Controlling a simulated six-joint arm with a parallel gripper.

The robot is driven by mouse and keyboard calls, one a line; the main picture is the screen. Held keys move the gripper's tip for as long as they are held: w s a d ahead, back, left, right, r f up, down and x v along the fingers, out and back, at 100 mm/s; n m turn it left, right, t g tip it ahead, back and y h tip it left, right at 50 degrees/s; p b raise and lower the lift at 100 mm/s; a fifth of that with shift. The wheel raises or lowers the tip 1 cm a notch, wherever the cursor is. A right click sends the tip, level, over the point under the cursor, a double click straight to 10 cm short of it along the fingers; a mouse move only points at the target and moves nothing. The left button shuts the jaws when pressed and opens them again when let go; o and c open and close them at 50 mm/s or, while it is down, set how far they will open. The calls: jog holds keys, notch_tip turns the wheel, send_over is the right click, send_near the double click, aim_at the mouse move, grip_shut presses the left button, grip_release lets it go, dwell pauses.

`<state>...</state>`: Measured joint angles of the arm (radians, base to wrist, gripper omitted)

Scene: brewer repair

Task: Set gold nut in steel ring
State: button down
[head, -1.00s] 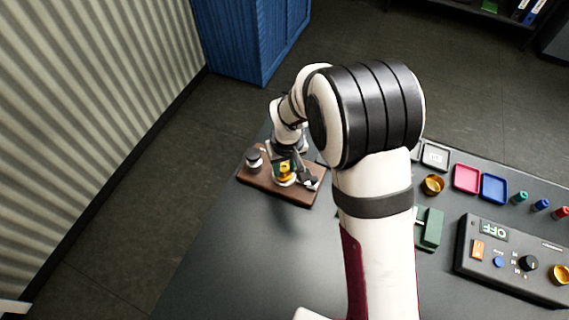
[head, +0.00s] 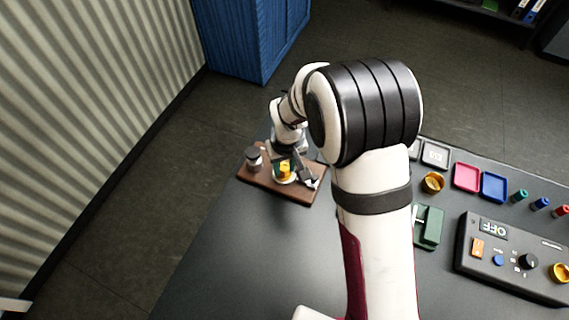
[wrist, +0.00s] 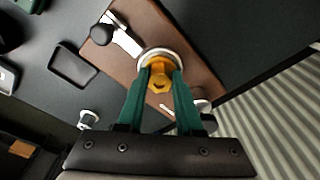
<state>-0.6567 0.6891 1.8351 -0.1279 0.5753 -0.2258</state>
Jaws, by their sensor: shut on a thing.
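My gripper (wrist: 160,92) is shut on the gold nut (wrist: 159,73), with one green finger on each side of it. In the wrist view the nut lies over the steel ring (wrist: 146,56), whose pale rim shows around it on the wooden board (wrist: 185,40). In the head view the nut (head: 285,168) sits low at the ring (head: 284,180), between the fingers. I cannot tell whether the nut touches the ring's floor, since the fingers hide its lower part.
A lever with a dark knob (wrist: 103,32) stands beside the ring on the board. A dark-topped post (head: 253,156) stands at the board's left. Trays, a gold cup (head: 432,183), a green fixture (head: 428,228) and a control box (head: 510,262) lie to the right. The front left table is clear.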

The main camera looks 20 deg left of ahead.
jog(key=shift+c, duration=0.4)
grip_release()
jog(key=shift+r, duration=3.65)
